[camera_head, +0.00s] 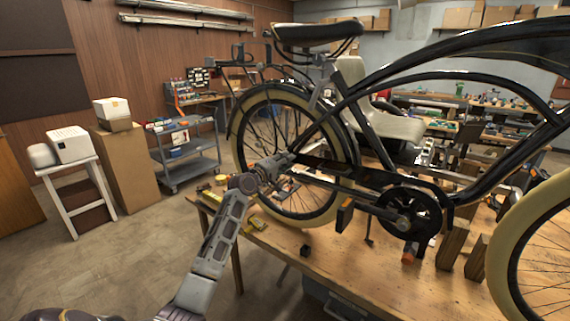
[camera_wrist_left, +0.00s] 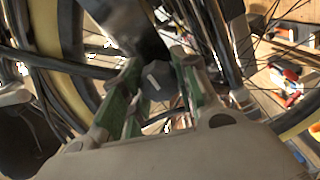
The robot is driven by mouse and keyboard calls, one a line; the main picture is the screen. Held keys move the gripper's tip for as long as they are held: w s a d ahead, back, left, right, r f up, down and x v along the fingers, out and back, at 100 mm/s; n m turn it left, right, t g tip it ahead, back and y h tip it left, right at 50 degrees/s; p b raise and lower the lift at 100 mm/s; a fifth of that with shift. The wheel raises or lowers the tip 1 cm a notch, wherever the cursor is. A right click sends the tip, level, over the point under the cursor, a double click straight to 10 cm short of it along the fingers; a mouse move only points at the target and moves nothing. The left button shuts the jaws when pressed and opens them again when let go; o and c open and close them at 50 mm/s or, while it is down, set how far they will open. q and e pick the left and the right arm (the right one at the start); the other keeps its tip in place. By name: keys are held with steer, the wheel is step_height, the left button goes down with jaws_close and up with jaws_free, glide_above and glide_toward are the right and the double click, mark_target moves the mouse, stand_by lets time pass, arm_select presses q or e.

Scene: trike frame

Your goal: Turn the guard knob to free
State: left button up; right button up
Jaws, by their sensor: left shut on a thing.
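The black trike frame (camera_head: 352,180) stands on the wooden workbench, with its chain guard (camera_head: 335,167) running from the rear wheel to the crank. My left gripper (camera_head: 287,160) reaches in at the rear wheel hub, by the guard's rear end. In the left wrist view its green-padded fingers (camera_wrist_left: 155,88) are shut on a dark knob (camera_wrist_left: 157,80) with a short pale mark on its face. The knob is hidden behind the gripper in the head view. I cannot tell which setting the pale mark points to. My right gripper is not in view.
The cream-tyred rear wheel (camera_head: 300,215) and its spokes are close around the left gripper. The workbench (camera_head: 335,255) carries wooden blocks (camera_head: 453,243) under the frame and small tools. A grey cart (camera_head: 187,160) stands back left; the floor at left is open.

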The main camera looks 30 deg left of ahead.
arm_select(q)
steer(key=shift+f, duration=0.2)
steer(key=o, duration=1)
steer(key=shift+r, duration=0.1)
steer(key=shift+s+a, duration=0.15)
steer(key=shift+s, duration=1.85)
steer(key=shift+s+a, duration=0.15)
steer(key=shift+s, duration=1.85)
steer(key=shift+s+a, duration=0.15)
steer(key=shift+s, duration=1.85)
steer(key=shift+m, duration=0.3)
